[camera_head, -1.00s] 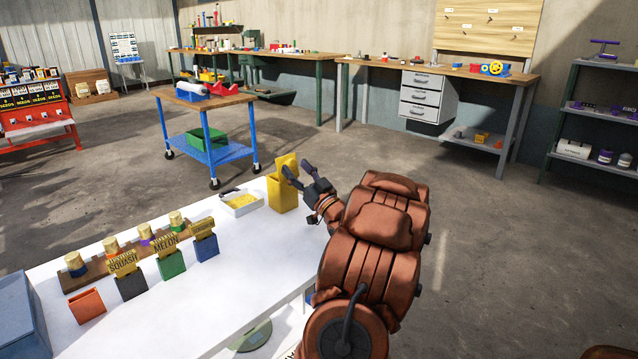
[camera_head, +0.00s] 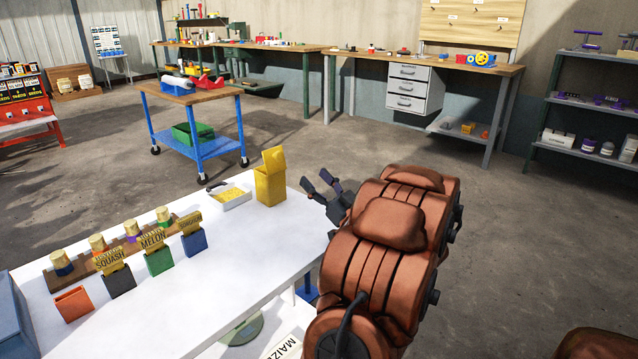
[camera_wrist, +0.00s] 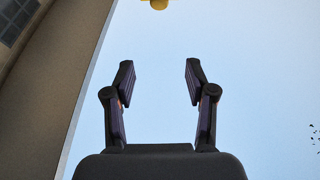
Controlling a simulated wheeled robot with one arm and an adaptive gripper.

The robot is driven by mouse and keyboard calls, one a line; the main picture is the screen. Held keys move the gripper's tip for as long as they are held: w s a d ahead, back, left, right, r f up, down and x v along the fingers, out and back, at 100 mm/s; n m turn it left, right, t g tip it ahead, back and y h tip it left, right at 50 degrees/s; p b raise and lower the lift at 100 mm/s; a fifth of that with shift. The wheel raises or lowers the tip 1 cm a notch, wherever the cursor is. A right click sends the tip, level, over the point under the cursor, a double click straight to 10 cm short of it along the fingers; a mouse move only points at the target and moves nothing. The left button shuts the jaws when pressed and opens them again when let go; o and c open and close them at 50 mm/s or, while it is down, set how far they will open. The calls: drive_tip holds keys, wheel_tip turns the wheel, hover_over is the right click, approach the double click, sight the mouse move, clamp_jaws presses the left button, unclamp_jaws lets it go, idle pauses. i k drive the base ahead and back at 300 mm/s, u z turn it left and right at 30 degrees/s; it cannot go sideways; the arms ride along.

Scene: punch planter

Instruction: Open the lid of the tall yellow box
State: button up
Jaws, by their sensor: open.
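The tall yellow box (camera_head: 270,187) stands upright at the far right corner of the white table. Its yellow lid (camera_head: 273,159) is raised and stands up at the back of the box. My gripper (camera_head: 322,181) is to the right of the box, apart from it, with its two dark fingers spread and nothing between them. In the wrist view my gripper (camera_wrist: 159,75) also shows open and empty. A small yellow shape sits at the top edge of that view; I cannot tell which part it is.
The white table (camera_head: 215,255) holds a white tray (camera_head: 232,198) with yellow contents left of the box. Orange, black, green and blue seed boxes and a wooden rack (camera_head: 85,273) of capped jars stand further left. A blue cart (camera_head: 200,140) is behind.

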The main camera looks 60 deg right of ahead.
sight(274, 158)
drive_tip(key=k, duration=1)
